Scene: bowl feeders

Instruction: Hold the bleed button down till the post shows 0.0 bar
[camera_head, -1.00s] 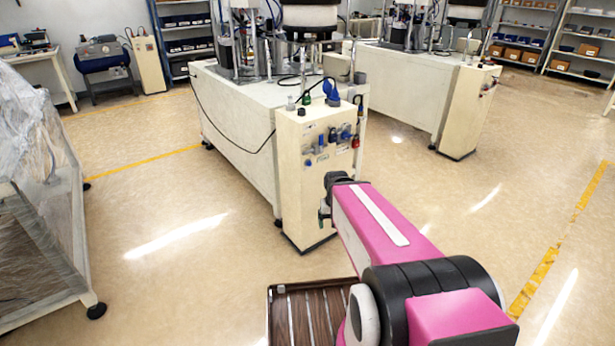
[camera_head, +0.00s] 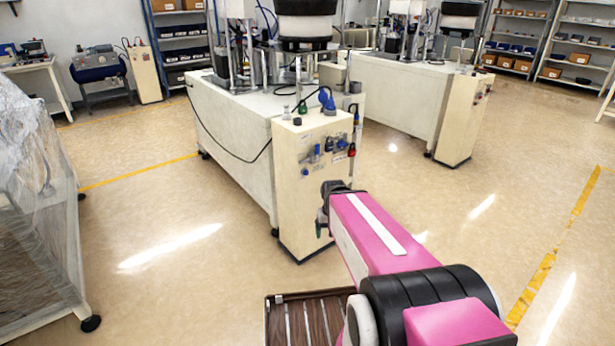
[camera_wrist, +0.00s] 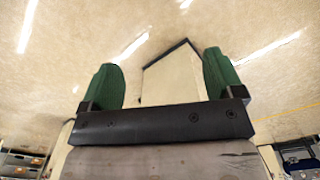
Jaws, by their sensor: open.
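The cream post (camera_head: 296,225) stands at the near corner of a white machine bench in the head view. Its upper front carries several small blue, grey and red fittings; I cannot tell which is the bleed button, and no pressure reading is legible. My gripper (camera_head: 321,222) is in front of the post's right side, low, largely hidden by my pink arm. In the wrist view my gripper (camera_wrist: 165,85) has its two green fingers wide apart with nothing between them. The cream post (camera_wrist: 172,78) shows beyond the fingers, apart from them.
The white bench (camera_head: 235,130) carries feeder equipment, and a black cable droops along its side. A second bench (camera_head: 400,95) stands behind right. A plastic-wrapped frame (camera_head: 45,200) is at the left. A brown slatted surface (camera_head: 310,322) is low in front. Open floor (camera_head: 170,215) lies left.

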